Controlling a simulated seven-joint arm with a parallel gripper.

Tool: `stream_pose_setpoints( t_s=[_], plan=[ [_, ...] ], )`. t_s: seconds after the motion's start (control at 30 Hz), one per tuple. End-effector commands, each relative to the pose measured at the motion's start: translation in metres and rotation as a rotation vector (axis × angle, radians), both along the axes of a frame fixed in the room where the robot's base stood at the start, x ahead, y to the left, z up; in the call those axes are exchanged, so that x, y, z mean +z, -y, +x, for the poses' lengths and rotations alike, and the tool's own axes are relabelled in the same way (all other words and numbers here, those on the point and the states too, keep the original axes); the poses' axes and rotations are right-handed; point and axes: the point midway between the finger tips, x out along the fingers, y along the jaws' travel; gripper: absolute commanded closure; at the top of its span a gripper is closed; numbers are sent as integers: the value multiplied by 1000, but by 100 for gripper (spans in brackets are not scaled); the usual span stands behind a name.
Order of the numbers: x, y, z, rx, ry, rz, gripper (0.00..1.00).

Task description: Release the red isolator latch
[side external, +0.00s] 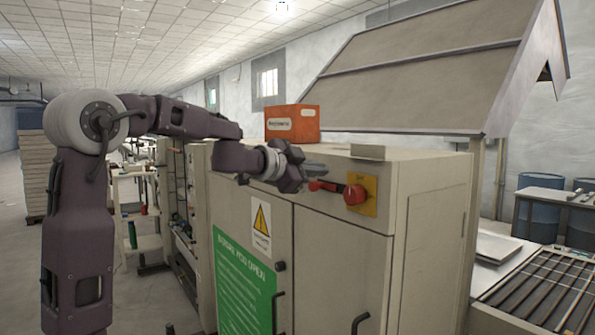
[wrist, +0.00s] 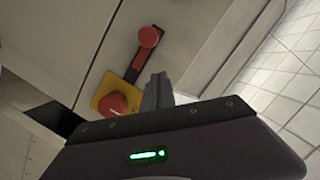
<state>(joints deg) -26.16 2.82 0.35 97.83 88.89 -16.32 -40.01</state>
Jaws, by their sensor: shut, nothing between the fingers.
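The red isolator has a round red knob (side external: 355,194) on a yellow plate (side external: 369,203), at the upper front of the beige cabinet. A handle with a red end piece (side external: 320,185) reaches left from the knob. In the wrist view the knob (wrist: 114,104) is left of my fingers, and a dark bar runs up from it to the red end piece (wrist: 149,37). My gripper (side external: 322,168) is shut and empty, just above the handle in the side view. In the wrist view its fingertips (wrist: 158,78) lie beside the bar. I cannot tell whether they touch it.
The cabinet (side external: 342,240) has door handles and a green notice (side external: 240,270). An orange box (side external: 292,124) and a small beige block (side external: 368,152) sit on its top. A roller conveyor (side external: 545,290) stands at right. The space before the doors looks clear.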

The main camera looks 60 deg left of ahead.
Motion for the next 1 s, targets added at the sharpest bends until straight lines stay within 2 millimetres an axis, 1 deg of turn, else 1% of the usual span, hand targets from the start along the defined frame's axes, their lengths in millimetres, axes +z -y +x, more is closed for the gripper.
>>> stream_pose_setpoints(
  t_s=[0.03,0.2,0.3,0.4,0.5,0.6,1.0],
  plan=[
    [7,5,-8,0,6,4,100],
    [13,12,-51,0,5,2,100],
    [16,16,-71,-1,5,2,100],
    [19,18,-85,-2,5,2,100],
    [20,20,-94,-2,4,0,100],
    [20,20,-97,-2,2,0,100],
    [20,20,-97,-2,2,0,100]
  ],
)
